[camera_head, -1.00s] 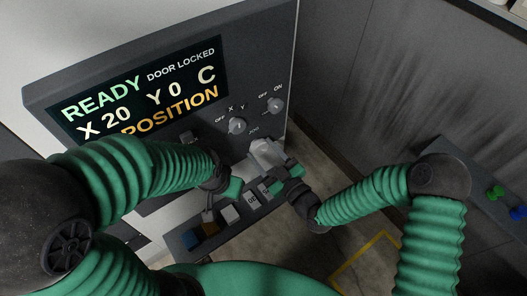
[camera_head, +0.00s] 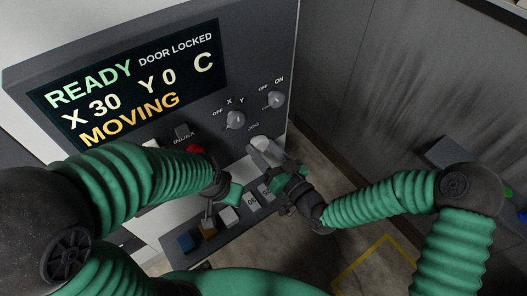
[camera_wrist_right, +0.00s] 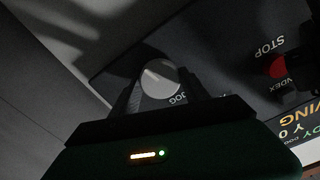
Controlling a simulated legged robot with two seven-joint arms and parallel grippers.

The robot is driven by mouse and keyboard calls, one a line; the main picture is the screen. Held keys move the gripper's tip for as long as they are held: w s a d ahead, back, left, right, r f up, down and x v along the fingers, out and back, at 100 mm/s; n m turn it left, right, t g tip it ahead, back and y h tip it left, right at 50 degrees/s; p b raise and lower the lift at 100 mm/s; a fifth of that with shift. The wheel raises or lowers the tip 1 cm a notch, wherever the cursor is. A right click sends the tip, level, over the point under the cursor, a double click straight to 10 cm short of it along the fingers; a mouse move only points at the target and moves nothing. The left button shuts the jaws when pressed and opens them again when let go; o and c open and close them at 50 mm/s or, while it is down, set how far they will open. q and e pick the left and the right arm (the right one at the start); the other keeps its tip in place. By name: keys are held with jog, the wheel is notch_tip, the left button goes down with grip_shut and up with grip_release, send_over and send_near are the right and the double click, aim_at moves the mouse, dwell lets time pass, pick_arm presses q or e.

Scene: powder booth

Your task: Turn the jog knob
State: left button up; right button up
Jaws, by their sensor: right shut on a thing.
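The jog knob (camera_head: 262,145) is a round, light grey knob low on the right of the dark control panel, below the "JOG" label. In the right wrist view the knob (camera_wrist_right: 160,78) sits between my two dark fingers, close to the JOG label. My right gripper (camera_head: 266,160) is shut on it. The panel's screen (camera_head: 130,85) reads READY, DOOR LOCKED, X 30, Y 0, C and MOVING. My left gripper (camera_head: 222,205) hangs over the lower ledge, apart from the knob; its jaw opening is unclear.
Two selector knobs, the X/Y one (camera_head: 235,120) and the OFF/ON one (camera_head: 276,100), sit above the jog knob. A red stop button (camera_head: 196,150) is left of it. Several blocks, one blue (camera_head: 186,241), line the ledge. A grey wall stands at right.

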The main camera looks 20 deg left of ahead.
jog(key=shift+w+m, duration=0.1)
jog(key=shift+m, duration=1.1)
jog(key=o, duration=1.4)
jog(key=shift+c, duration=0.2)
jog(key=shift+d+b, duration=0.1)
jog(key=shift+b, duration=0.2)
